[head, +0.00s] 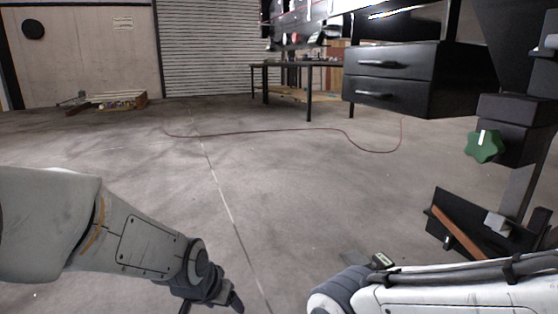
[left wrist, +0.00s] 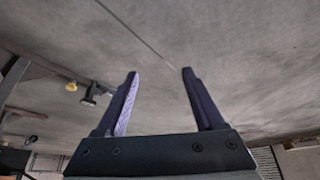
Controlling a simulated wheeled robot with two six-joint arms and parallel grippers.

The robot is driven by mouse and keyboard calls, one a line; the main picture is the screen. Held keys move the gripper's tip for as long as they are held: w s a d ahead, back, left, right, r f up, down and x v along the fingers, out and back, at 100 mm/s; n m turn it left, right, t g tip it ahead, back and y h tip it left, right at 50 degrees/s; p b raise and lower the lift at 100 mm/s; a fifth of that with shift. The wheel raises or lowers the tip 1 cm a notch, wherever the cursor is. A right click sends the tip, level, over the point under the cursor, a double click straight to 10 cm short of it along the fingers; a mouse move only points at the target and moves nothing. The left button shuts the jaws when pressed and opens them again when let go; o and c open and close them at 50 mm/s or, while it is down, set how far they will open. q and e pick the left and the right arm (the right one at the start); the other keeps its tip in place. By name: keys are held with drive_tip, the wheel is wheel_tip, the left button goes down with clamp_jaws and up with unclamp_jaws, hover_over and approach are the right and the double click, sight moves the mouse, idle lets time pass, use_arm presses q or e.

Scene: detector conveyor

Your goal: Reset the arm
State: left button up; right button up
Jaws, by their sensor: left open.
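My left arm (head: 150,240) comes in from the left in the head view and reaches down toward the bottom edge. My left gripper (head: 225,301) is partly cut off there. In the left wrist view, my left gripper (left wrist: 160,72) shows two dark purple fingers spread apart with only bare floor between them. It is open and empty. My right arm (head: 430,292) lies across the lower right of the head view. Its gripper is outside the frame.
A black structure with a green knob (head: 484,146) stands at the right, close to my right arm. Black drawers (head: 395,78) and a table (head: 310,92) stand farther back. A thin red cable (head: 270,131) lies on the floor. The middle floor is otherwise clear.

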use_arm(q)
drive_tip(key=s+a+f+n+g+y, duration=0.1)
drive_tip(key=s+a+f+n+g, duration=0.1)
drive_tip(key=s+a+f, duration=0.4)
drive_tip(key=s+d+r+m+g+p, duration=0.15)
drive_tip(key=s+d+r+p, duration=0.3)
drive_tip(key=r+p, duration=0.75)
drive_tip(key=s+d+r+m+g+p, duration=0.1)
drive_tip(key=s+d+r+m+p, duration=0.3)
drive_tip(key=r+p, duration=0.75)
drive_tip(key=s+d+r+m+g+p, duration=0.15)
drive_tip(key=s+d+r+p, duration=0.35)
drive_tip(key=r+p, duration=0.75)
wheel_tip(320, 180, up, 38)
drive_tip(key=t+p, duration=0.1)
drive_tip(key=p, duration=2.9)
drive_tip(key=shift+s+a+h+p, duration=0.3)
drive_tip(key=shift+a+h+p, duration=0.05)
drive_tip(key=shift+a+h, duration=0.1)
